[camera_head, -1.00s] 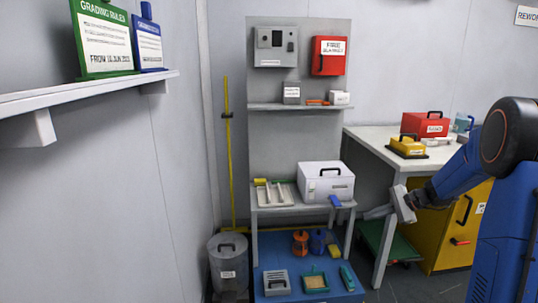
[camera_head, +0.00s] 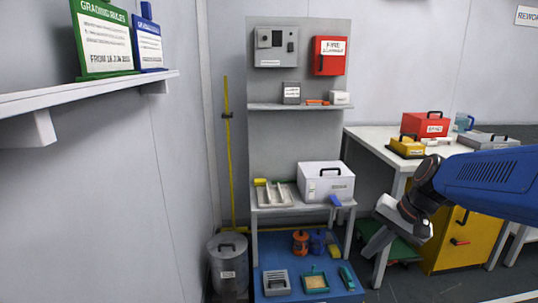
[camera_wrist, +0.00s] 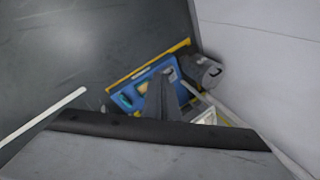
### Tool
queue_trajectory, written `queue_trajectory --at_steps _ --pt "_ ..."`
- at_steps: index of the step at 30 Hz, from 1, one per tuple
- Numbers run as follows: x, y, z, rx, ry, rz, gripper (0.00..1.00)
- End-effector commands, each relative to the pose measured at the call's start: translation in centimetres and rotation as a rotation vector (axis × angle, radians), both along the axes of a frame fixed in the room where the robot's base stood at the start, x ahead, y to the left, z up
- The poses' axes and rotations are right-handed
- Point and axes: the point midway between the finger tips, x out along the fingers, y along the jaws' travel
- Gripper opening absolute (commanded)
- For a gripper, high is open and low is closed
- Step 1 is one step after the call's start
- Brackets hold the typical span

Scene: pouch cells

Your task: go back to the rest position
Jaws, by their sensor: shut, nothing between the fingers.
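My gripper (camera_head: 372,242) is at the right of the head view, in front of the table leg and apart from the shelf unit. Its fingers are shut with nothing held. My blue arm reaches in from the right edge. In the wrist view my gripper (camera_wrist: 162,98) points down over the floor area, and its grey fingers cover part of the blue mat (camera_wrist: 130,98).
A shelf unit (camera_head: 263,210) holds a white case (camera_head: 326,184). Below it lies a blue mat (camera_head: 262,265) with several small tools. A grey bin (camera_head: 228,265) stands left. A white table (camera_head: 372,140) and yellow cabinet (camera_head: 445,250) are at the right.

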Motion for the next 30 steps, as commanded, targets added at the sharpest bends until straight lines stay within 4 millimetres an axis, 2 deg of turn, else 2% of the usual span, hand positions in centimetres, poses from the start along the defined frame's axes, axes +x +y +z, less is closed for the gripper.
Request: queue_trajectory --at_steps 3,9,18,24,30 --pt "-3.3 0.3 0.3 -0.077 -0.036 0.067 0.0" --pt "-8.3 0.1 0.1 -0.208 -0.093 0.174 0.0" --pt "-14.7 -1.2 -0.7 -0.4 -0.185 0.319 0.0" --pt "-17.0 -2.0 -1.3 -0.484 -0.225 0.376 0.0" --pt "-17.6 -2.3 -1.5 -0.51 -0.236 0.393 0.0"
